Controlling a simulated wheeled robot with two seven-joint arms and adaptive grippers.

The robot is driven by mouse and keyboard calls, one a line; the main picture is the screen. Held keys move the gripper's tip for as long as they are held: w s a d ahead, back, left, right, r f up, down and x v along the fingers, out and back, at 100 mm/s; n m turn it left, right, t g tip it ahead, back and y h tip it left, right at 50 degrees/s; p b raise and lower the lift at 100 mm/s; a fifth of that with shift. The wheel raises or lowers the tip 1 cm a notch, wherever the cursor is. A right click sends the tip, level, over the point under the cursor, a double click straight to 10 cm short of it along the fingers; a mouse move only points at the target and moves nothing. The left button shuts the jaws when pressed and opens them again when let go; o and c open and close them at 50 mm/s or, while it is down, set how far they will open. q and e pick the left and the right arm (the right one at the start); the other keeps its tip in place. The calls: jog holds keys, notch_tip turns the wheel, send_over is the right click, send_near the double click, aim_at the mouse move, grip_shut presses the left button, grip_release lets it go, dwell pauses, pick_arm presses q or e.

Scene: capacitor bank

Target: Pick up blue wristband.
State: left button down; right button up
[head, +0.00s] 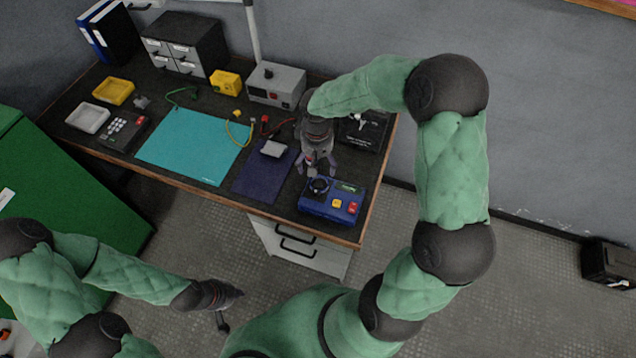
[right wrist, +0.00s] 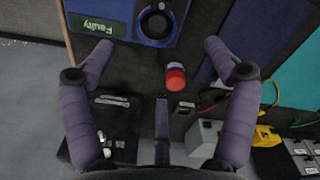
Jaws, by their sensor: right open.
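I cannot clearly pick out a blue wristband in either view. A blue tester box (head: 332,203) with a black round dial (head: 319,185) stands at the desk's front right; the right wrist view shows the dial (right wrist: 157,22) and a "Faulty" display (right wrist: 105,20). My right gripper (head: 317,168) is open and empty, pointing down just behind that box. A small red-topped cylinder (right wrist: 175,76) shows between its spread fingers (right wrist: 160,75), apart from them. My left gripper (head: 230,308) hangs away from the desk, over the floor, with its fingers apart and nothing visible between them.
A turquoise mat (head: 190,148) and a dark blue mat (head: 255,184) lie on the desk. A grey-white block (head: 272,148) is on the dark mat, with coloured leads behind. A grey power unit (head: 276,83), a yellow box (head: 225,82) and a drawer cabinet (head: 183,42) stand at the back.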

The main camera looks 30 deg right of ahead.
jog(key=m, duration=0.2)
jog(key=m+b, duration=0.1)
send_over(320, 183)
jog(key=f, duration=0.6)
jog(key=shift+w+a, duration=0.3)
jog(key=shift+w, duration=0.1)
jog(key=f, duration=0.1)
jog(key=f+b, duration=0.1)
jog(key=f, duration=0.1)
jog(key=f+b, duration=0.1)
jog(key=f, duration=0.1)
jog(key=shift+s+d, duration=0.25)
jog(key=shift+s, duration=0.1)
jog(key=c, duration=1)
jog(key=shift+c, duration=0.2)
jog(key=shift+r, duration=0.15)
